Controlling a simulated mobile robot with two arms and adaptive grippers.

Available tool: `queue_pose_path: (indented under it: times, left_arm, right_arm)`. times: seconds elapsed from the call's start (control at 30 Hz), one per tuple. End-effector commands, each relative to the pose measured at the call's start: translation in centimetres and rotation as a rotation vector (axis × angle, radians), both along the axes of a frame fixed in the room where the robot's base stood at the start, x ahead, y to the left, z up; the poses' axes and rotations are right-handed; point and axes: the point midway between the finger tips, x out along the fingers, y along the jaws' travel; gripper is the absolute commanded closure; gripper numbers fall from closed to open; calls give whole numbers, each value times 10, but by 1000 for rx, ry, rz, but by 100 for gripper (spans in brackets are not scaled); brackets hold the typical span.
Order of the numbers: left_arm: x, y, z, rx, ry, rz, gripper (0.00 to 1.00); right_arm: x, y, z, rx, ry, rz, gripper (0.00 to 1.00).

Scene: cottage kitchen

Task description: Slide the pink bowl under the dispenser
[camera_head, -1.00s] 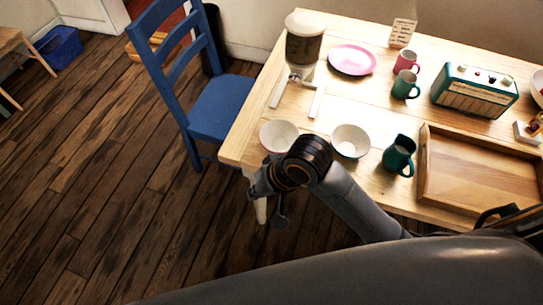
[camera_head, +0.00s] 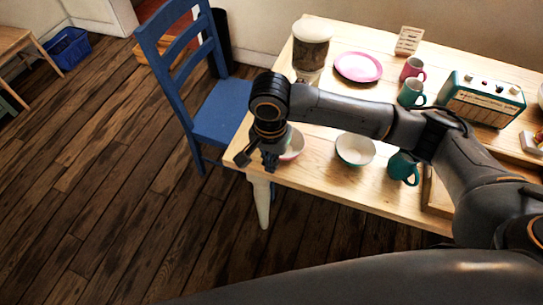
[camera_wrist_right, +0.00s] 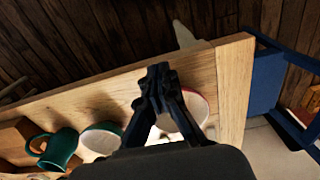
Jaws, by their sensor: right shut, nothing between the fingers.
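The pink bowl (camera_head: 294,145) stands near the table's left front corner, partly hidden behind my right gripper in the head view. It also shows in the right wrist view (camera_wrist_right: 197,106), partly behind the fingers. The dispenser (camera_head: 311,45), a jar with a pale lid, stands farther back on the left side of the table. My forearm hides its lower part and the space below it. My right gripper (camera_head: 256,160) is shut and empty, at the table's left front corner beside the bowl. I cannot tell whether it touches the bowl. My left gripper is not in view.
A teal bowl (camera_head: 355,150) and a teal jug (camera_head: 403,167) stand to the right of the pink bowl. A pink plate (camera_head: 358,67), mugs (camera_head: 412,92) and a radio (camera_head: 482,97) are farther back. A blue chair (camera_head: 222,113) is beside the table's left edge.

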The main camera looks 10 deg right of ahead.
Motion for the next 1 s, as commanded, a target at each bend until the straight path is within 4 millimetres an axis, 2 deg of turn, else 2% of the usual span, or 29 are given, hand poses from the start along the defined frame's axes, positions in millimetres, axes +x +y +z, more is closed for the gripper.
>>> queue_pose_path:
  times: [0.1,0.3,0.4,0.6,1.0]
  left_arm:
    - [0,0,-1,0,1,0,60]
    - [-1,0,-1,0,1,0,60]
    - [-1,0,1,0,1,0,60]
    - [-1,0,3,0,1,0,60]
    - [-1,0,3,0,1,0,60]
  right_arm:
    - [-1,-1,-28,-2,3,-1,100]
    - [2,-2,-66,-2,-1,0,100]
    - [18,-12,-62,-2,-6,-3,100]
    - [31,-21,-63,0,-4,3,100]
    - [33,-23,-62,1,-2,3,100]
